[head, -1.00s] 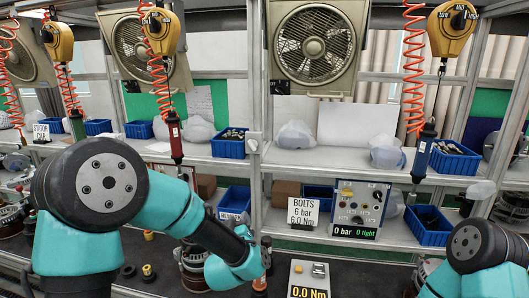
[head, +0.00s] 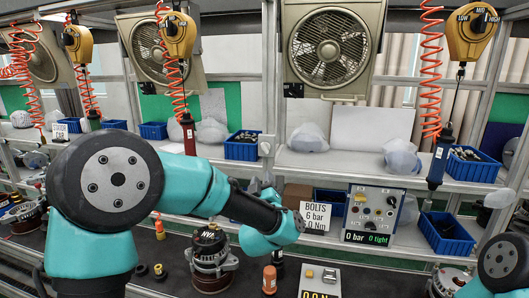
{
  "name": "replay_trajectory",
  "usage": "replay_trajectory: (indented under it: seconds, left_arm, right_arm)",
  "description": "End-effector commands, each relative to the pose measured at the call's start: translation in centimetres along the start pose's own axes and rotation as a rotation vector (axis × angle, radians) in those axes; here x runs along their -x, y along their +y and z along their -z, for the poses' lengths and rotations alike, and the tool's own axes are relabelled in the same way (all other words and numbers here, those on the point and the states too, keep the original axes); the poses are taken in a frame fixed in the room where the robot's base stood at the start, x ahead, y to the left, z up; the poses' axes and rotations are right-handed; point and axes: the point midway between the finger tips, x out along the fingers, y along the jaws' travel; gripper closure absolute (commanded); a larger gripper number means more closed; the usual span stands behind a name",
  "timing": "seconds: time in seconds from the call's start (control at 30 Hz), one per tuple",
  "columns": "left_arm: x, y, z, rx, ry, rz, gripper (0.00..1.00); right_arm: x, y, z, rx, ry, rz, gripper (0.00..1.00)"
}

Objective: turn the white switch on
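The control panel (head: 373,215) stands on the lower shelf, right of the middle, with several knobs and switches on its face. Its display reads 0 bar and 0 tight. The white switch is too small to tell apart surely; a small pale control shows near the panel's upper right (head: 391,201). The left gripper's fingers are mostly hidden by the wrist and cannot be made out. Only part of my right arm shows, at the lower right.
A blue bin (head: 446,234) stands right of the panel. A blue-handled tool (head: 439,160) hangs between them and higher. An alternator (head: 210,258), an orange bottle (head: 270,279) and a torque box (head: 320,280) stand on the dark bench. The space just before the panel looks clear.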

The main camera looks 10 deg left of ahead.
Motion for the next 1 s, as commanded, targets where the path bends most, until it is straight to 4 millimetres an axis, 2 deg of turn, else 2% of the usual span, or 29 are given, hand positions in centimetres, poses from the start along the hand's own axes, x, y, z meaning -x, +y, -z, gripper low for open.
replay_trajectory:
  seconds: [0.3,0.7,1.0]
  left_arm:
    - [-5.5,-0.1,0.0,0.001,0.001,0.001,0.63]
    - [-11.7,-0.1,0.0,0.001,0.002,0.0,0.63]
    - [-13.9,0.0,0.0,0.0,-0.001,-0.001,0.63]
  right_arm:
    - [0.0,0.0,0.0,0.0,0.0,0.0,0.57]
    - [0.0,0.0,0.0,0.0,0.0,0.0,0.57]
    - [0.0,0.0,0.0,0.0,0.0,0.0,0.57]
